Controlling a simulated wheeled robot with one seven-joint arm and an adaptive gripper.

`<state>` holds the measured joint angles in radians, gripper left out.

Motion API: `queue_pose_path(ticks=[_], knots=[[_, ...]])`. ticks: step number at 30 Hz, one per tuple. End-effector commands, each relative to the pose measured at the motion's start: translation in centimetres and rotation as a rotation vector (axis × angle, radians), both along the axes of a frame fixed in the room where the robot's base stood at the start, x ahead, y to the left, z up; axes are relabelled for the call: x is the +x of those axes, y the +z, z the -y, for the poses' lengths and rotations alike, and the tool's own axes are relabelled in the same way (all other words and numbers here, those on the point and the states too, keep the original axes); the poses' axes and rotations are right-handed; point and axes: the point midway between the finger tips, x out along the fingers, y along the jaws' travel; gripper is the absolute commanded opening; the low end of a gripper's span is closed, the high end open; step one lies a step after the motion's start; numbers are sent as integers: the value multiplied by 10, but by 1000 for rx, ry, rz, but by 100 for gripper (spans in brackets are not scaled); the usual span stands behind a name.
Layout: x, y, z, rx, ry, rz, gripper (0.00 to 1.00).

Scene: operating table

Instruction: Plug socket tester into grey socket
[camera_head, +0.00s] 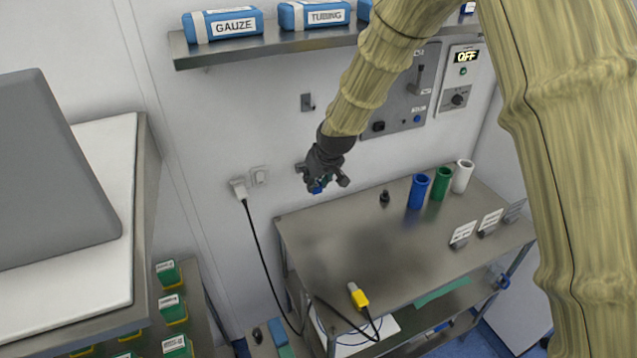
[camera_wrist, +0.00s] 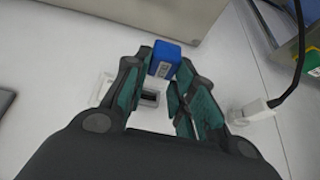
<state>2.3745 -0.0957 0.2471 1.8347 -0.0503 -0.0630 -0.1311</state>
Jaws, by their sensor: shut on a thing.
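My gripper (camera_head: 322,182) is in front of the wall above the steel table, shut on a small blue block, the socket tester (camera_wrist: 165,58). The tester has a pale label and sits between the fingertips in the wrist view. A grey socket-like fitting with a dark face (camera_wrist: 150,97) shows on the wall between the fingers in the wrist view. In the head view, my gripper mostly covers this stretch of wall. The tester appears apart from the wall fittings, though the exact gap is unclear.
A white plug (camera_head: 238,188) with a black cable sits left of a white wall socket (camera_head: 260,175). The steel table (camera_head: 330,250) bears a yellow-ended connector (camera_head: 358,296) and blue, green and white cups (camera_head: 441,183). A shelf (camera_head: 270,48) overhangs above.

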Motion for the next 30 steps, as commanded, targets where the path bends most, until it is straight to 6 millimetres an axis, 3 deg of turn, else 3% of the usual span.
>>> queue_pose_path(ticks=[12, 30], knots=[[26, 0, -11, 0, 0, 0, 0], [28, 0, -12, 0, 0, 1, 0]])
